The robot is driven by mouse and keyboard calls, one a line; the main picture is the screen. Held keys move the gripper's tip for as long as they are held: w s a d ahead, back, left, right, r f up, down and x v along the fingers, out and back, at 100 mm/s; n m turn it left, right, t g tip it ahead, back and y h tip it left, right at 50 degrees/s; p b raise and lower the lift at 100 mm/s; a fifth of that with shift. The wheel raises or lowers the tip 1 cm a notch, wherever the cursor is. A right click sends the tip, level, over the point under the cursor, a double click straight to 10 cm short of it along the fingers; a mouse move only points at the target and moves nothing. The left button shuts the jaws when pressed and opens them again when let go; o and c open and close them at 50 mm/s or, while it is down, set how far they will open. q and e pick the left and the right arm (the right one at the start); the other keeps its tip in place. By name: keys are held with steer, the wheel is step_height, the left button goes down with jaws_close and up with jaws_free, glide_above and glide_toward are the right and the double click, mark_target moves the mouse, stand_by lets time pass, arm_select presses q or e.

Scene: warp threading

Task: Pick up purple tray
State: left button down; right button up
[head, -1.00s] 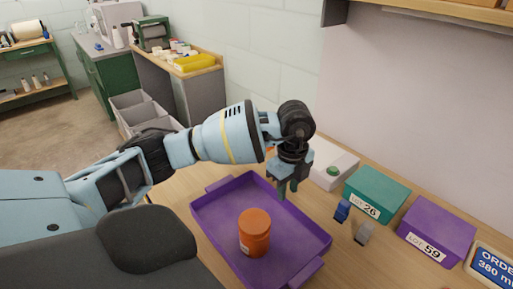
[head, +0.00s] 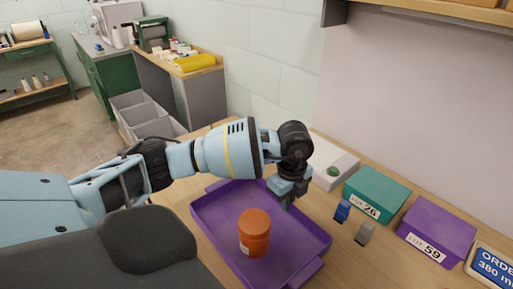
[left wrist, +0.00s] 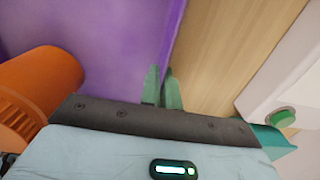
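The purple tray (head: 218,232) lies flat on the wooden table, with an orange lidded jar (head: 254,232) standing upright in it. The tray has handles at its far-left and near-right ends. My left gripper (head: 287,203) points down at the tray's far-right long wall. In the left wrist view its two green fingers (left wrist: 161,88) are close together, one on each side of the purple tray wall (left wrist: 174,40), and look shut on it. The orange jar (left wrist: 38,88) shows at the left there. My right gripper is in neither view.
Behind the tray are a white box with a green button (head: 333,168), a teal box (head: 376,195) and a purple lot box (head: 436,231). Small blue (head: 342,211) and grey (head: 365,233) blocks stand right of the tray. A wall rises behind.

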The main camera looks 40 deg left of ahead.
mark_target(252, 231)
arm_select(q)
steer(key=shift+r, duration=0.15)
steer(key=shift+r, duration=1.5)
steer(key=shift+s+r, duration=0.2)
steer(key=s+d, duration=0.1)
steer(key=s, duration=0.4)
steer(key=s+d+r, duration=0.1)
steer(key=s, duration=0.4)
steer(key=s+d, duration=0.1)
steer(key=s, duration=0.4)
steer(key=shift+s+r, duration=0.15)
steer(key=shift+r, duration=0.05)
